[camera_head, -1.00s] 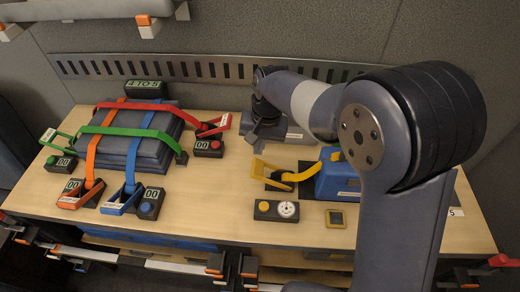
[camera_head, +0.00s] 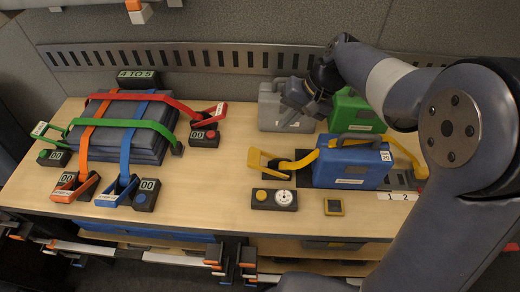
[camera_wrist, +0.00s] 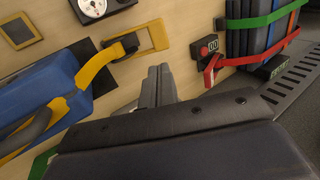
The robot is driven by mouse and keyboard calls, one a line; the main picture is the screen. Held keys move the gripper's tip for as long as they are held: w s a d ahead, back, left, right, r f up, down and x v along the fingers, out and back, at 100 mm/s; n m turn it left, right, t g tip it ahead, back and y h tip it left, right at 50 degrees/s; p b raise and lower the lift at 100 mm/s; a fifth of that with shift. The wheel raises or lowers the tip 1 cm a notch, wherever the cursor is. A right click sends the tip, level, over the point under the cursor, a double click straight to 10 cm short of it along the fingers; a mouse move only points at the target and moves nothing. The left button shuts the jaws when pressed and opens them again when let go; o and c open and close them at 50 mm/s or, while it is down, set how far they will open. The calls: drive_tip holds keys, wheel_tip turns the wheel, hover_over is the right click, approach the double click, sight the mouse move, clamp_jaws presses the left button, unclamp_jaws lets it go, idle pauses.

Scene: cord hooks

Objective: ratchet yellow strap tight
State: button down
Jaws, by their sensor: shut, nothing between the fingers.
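The yellow strap (camera_head: 299,162) runs from a yellow ratchet (camera_head: 262,159) over the blue case (camera_head: 350,168) and down its right side. The ratchet's handle stands raised at an angle, left of the case. In the wrist view the yellow ratchet (camera_wrist: 150,38) and part of the blue case (camera_wrist: 50,95) show at the upper left. My gripper (camera_head: 300,103) is shut and empty, above the table behind the ratchet and in front of the grey case. The wrist view shows its closed fingers (camera_wrist: 158,82) apart from the ratchet. The strap's far end is partly hidden by my arm.
A grey case (camera_head: 272,108) and a green case (camera_head: 352,112) stand at the back. A control box (camera_head: 274,199) with a yellow button and dial sits in front of the ratchet. A stack with red, green, orange and blue straps (camera_head: 125,130) is at left.

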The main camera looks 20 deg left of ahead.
sight(251, 155)
drive_tip(key=p+x, duration=0.1)
drive_tip(key=x, duration=1.3)
drive_tip(key=shift+f+p, duration=0.1)
drive_tip(key=shift+p, duration=0.3)
drive_tip(key=shift+s+a+f+h+p, duration=0.15)
drive_tip(key=shift+s+a+h+p, duration=0.1)
drive_tip(key=shift+a+h+p, duration=0.35)
drive_tip(key=shift+s+a+f+t+h+p, duration=0.15)
drive_tip(key=shift+a+f+t+h+p, duration=0.2)
drive_tip(key=shift+f+h+p, duration=0.55)
drive_tip(key=shift+s+a+f+h, duration=0.1)
drive_tip(key=shift+a+f+h, duration=0.2)
drive_tip(key=shift+f, duration=0.15)
drive_tip(key=shift+a+f+t+b, duration=0.25)
drive_tip(key=shift+f+b, duration=0.3)
drive_tip(key=shift+f, duration=0.15)
drive_tip(key=shift+s, duration=0.1)
drive_tip(key=shift+d, duration=0.1)
